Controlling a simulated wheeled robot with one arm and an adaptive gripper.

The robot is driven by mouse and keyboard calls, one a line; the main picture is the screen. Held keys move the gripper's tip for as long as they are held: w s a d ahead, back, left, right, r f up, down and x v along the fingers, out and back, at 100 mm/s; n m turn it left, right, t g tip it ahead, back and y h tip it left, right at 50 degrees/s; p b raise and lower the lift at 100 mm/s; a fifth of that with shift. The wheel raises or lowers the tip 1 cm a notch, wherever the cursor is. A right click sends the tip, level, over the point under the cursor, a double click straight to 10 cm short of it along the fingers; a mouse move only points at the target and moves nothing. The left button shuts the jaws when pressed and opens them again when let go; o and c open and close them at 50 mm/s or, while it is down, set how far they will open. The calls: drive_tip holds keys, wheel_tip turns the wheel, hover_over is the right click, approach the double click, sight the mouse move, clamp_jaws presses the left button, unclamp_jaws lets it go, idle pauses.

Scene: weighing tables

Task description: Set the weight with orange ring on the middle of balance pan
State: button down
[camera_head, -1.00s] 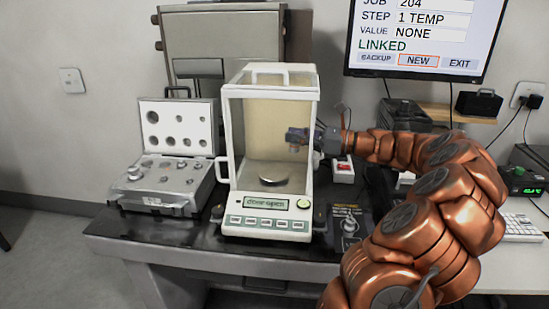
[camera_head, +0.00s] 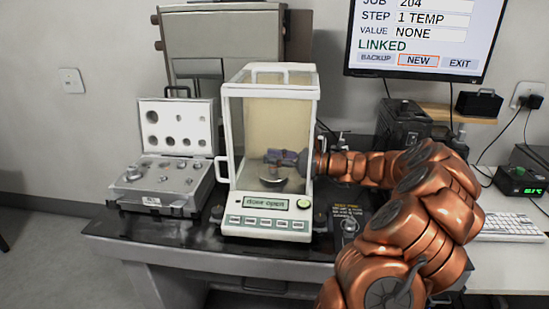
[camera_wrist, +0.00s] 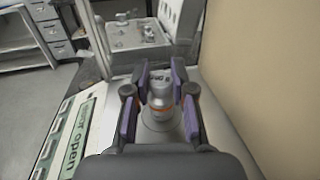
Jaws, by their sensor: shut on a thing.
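The weight with the orange ring (camera_wrist: 160,90) stands upright between my fingers in the wrist view, with part of an orange band showing near the fingers. My gripper (camera_head: 284,158) is inside the balance (camera_head: 268,205) chamber, entering from its right side, and is shut on the weight. In the wrist view my gripper (camera_wrist: 160,85) has a purple-padded finger on each side of the weight. The balance pan (camera_head: 275,184) is right under the gripper, partly hidden by it. I cannot tell whether the weight touches the pan. The balance display reads "door open".
An open case (camera_head: 165,185) with several weights stands left of the balance. A keyboard (camera_head: 512,228) and a small green-lit device (camera_head: 520,181) are at the right. A monitor (camera_head: 425,40) hangs on the wall. The balance's glass walls and frame (camera_head: 226,140) surround my gripper closely.

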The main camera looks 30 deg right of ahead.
idle(0.3)
drive_tip(key=c, duration=1)
unclamp_jaws()
drive_tip(key=shift+s+d, duration=0.2)
drive_tip(key=v, duration=0.7)
drive_tip(key=shift+a, duration=0.1)
